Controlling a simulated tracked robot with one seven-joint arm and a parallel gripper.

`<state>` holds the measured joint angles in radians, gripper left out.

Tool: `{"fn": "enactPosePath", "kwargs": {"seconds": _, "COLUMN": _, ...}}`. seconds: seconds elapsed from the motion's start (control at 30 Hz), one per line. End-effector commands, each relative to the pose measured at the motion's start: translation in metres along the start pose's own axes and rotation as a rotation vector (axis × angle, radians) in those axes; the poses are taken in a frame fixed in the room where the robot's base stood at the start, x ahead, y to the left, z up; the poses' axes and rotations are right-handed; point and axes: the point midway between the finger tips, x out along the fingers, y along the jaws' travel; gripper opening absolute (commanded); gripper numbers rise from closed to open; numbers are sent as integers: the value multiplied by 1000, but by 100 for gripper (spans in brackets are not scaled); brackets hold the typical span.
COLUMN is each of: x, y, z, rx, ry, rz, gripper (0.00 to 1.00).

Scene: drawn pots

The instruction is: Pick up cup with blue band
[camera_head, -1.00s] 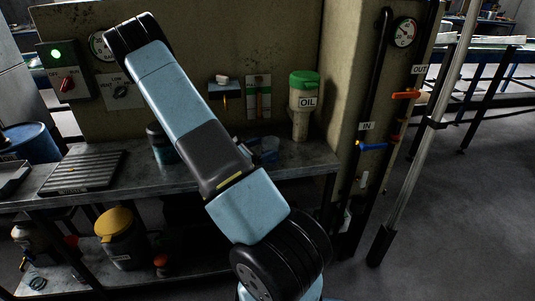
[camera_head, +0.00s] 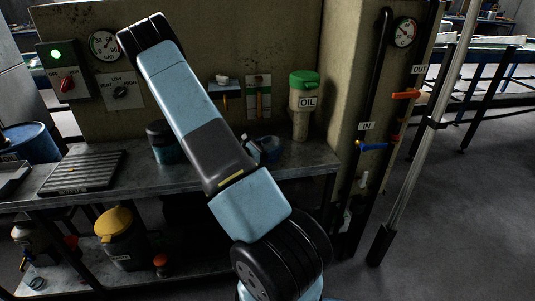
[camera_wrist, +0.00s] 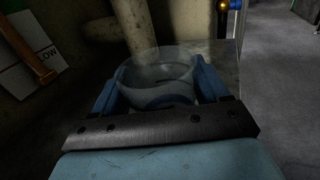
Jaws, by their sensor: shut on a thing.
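The cup with the blue band (camera_wrist: 155,73) is a clear, see-through cup in the middle of the wrist view, with a bluish band low on its side. My gripper (camera_wrist: 157,88) has its two blue fingers on either side of the cup, shut on it. In the head view the cup (camera_head: 270,147) shows small at the back of the metal bench, just right of my arm, which partly hides the gripper (camera_head: 254,150). I cannot tell whether the cup's base touches the bench.
An oil bottle with a green lid (camera_head: 304,105) stands right of the cup by the wall. A dark-lidded container (camera_head: 161,142) stands left of my arm. A ribbed tray (camera_head: 83,171) lies on the left of the bench (camera_head: 222,172). Black pipes with valves stand right.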

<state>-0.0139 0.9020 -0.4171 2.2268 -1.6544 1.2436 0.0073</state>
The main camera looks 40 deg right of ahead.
Motion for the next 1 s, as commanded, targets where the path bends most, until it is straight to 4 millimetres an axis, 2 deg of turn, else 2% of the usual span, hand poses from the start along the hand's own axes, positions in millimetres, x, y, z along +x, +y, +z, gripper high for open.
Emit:
{"fn": "enactPosePath", "kwargs": {"seconds": 0.03, "x": 0, "y": 0, "z": 0, "rx": 0, "ry": 0, "rz": 0, "gripper": 55}}
{"fn": "enactPosePath", "kwargs": {"seconds": 0.17, "x": 0, "y": 0, "z": 0, "rx": 0, "ry": 0, "rz": 0, "gripper": 44}}
{"fn": "enactPosePath", "kwargs": {"seconds": 0.4, "x": 0, "y": 0, "z": 1, "rx": 0, "ry": 0, "rz": 0, "gripper": 44}}
{"fn": "enactPosePath", "kwargs": {"seconds": 0.57, "x": 0, "y": 1, "z": 11, "rx": 2, "ry": -1, "rz": 0, "gripper": 44}}
{"fn": "enactPosePath", "kwargs": {"seconds": 0.73, "x": -2, "y": 2, "z": 35, "rx": 4, "ry": 0, "rz": 1, "gripper": 44}}
{"fn": "enactPosePath", "kwargs": {"seconds": 1.0, "x": -47, "y": 22, "z": 90, "rx": 7, "ry": 2, "rz": 4, "gripper": 44}}
